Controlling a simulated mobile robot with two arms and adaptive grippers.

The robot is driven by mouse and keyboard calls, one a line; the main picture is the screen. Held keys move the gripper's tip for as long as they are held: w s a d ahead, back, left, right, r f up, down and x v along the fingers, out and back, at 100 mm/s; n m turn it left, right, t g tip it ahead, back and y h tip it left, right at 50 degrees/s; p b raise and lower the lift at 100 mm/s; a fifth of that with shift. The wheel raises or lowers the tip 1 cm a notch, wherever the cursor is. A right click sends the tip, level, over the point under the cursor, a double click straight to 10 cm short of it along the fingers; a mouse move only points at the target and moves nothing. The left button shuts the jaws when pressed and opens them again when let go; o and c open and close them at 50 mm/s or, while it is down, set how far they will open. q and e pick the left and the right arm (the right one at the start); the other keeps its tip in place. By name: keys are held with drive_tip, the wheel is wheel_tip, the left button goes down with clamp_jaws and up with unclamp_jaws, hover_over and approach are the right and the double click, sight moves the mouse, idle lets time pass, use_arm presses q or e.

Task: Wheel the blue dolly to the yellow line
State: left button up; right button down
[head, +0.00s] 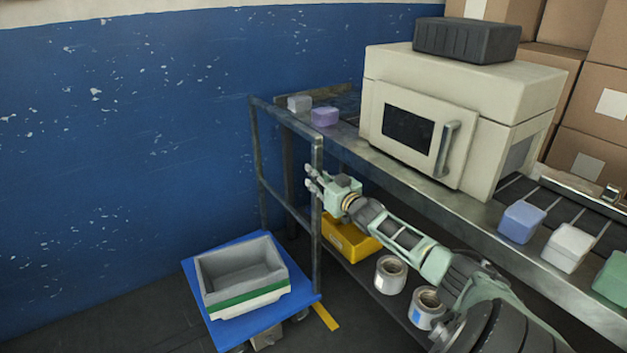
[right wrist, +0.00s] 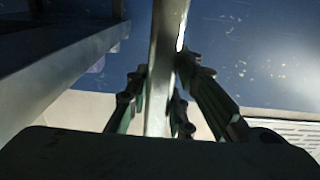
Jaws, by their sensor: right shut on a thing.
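The blue dolly (head: 305,300) stands on the dark floor by the blue wall, with a grey metal push frame (head: 317,240) rising from its back right edge. A grey bin (head: 240,268) with a green stripe sits on its deck. A short yellow line (head: 326,316) shows on the floor just right of the dolly's right corner; its far end is hidden by the dolly. My right gripper (head: 313,186) is at the frame's near upright, its fingers shut around that metal post. The post also runs between the fingers in the right wrist view (right wrist: 160,90). My left gripper is out of view.
A conveyor bench with a cream wrapping machine (head: 420,125) stands at the right, close to the frame. A yellow crate (head: 350,240) and film rolls (head: 390,275) sit on its lower shelf. Open floor lies left of the dolly.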

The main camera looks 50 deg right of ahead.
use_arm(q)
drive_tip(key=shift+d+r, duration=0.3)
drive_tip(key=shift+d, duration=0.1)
use_arm(e)
drive_tip(key=shift+s+d, duration=0.15)
drive_tip(key=shift+d, duration=0.5)
drive_tip(key=shift+r, duration=0.1)
drive_tip(key=c, duration=1.5)
unclamp_jaws()
drive_tip(key=shift+s+d, duration=0.1)
drive_tip(key=shift+d, duration=0.05)
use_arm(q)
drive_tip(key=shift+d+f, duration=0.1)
use_arm(e)
drive_tip(key=v, duration=1.2)
